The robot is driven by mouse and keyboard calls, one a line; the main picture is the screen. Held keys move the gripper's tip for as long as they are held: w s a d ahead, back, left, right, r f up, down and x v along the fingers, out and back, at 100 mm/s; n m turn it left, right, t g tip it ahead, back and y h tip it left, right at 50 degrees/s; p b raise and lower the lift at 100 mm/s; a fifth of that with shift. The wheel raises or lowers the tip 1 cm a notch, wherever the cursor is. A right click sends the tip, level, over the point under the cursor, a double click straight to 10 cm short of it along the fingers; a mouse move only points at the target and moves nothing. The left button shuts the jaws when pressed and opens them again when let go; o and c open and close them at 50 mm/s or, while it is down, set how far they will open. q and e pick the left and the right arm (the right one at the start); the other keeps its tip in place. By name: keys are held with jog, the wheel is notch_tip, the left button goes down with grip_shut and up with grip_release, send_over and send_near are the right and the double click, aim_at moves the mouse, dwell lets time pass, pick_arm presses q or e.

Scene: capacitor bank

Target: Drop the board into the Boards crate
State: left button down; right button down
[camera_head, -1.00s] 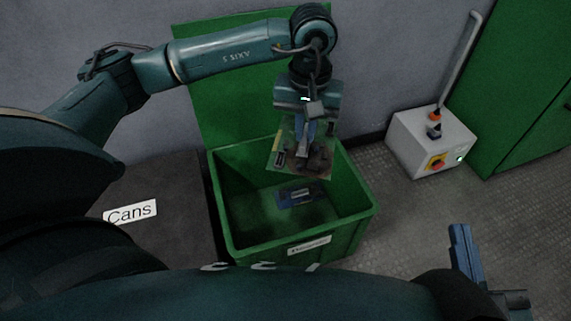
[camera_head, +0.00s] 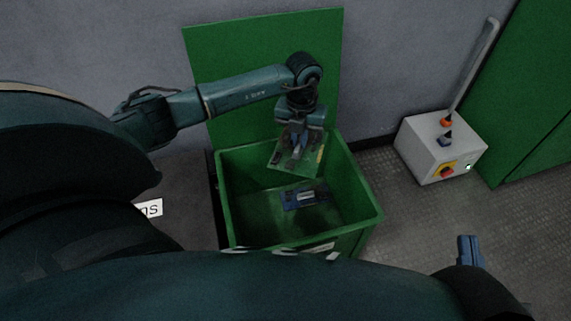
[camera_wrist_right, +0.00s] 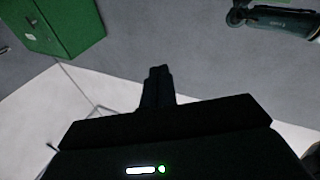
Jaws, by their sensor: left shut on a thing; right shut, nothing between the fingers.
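The board (camera_head: 284,161) is a green circuit plate with darker parts on it. My left gripper (camera_head: 297,152) is shut on it and holds it tilted over the back part of the open green crate (camera_head: 233,222). The board's lower edge seems at or just below the height of the crate's rim. A label on the crate's front is mostly hidden by my own body. My right gripper (camera_head: 469,250) is shut and empty at the lower right, well away from the crate; it also shows in the right wrist view (camera_wrist_right: 158,75).
A blue piece (camera_head: 304,197) lies on the crate's floor. A green lid or panel (camera_head: 200,60) stands behind the crate. A grey control box (camera_head: 428,150) with an upright pole stands to the right. A partly hidden label (camera_head: 149,208) is at left. Floor between is clear.

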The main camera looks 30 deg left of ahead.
aim_at(287, 146)
pick_arm(q)
jog(key=a+f+n, duration=0.1)
jog(key=n, duration=0.1)
jog(key=a+f+n, duration=0.1)
jog(key=n, duration=0.2)
jog(key=f+n, duration=0.1)
jog(key=n, duration=0.2)
jog(key=shift+s+a+f, duration=0.3)
jog(key=shift+a, duration=0.1)
jog(key=shift+a+f+n, duration=0.1)
jog(key=shift+f+n, duration=0.1)
jog(key=shift+n, duration=0.3)
jog(key=shift+f, duration=0.35)
notch_tip(287, 146, down, 4)
jog(key=b, duration=0.4)
jog(key=shift+f+b, duration=0.7)
jog(key=shift+b, duration=0.2)
jog(key=c, duration=1.5)
grip_release()
pick_arm(e)
jog(key=shift+w+a+r+t+y, duration=0.4)
jog(key=shift+r+y, duration=0.15)
jog(key=shift+y, duration=0.25)
pick_arm(q)
jog(key=shift+o, duration=0.2)
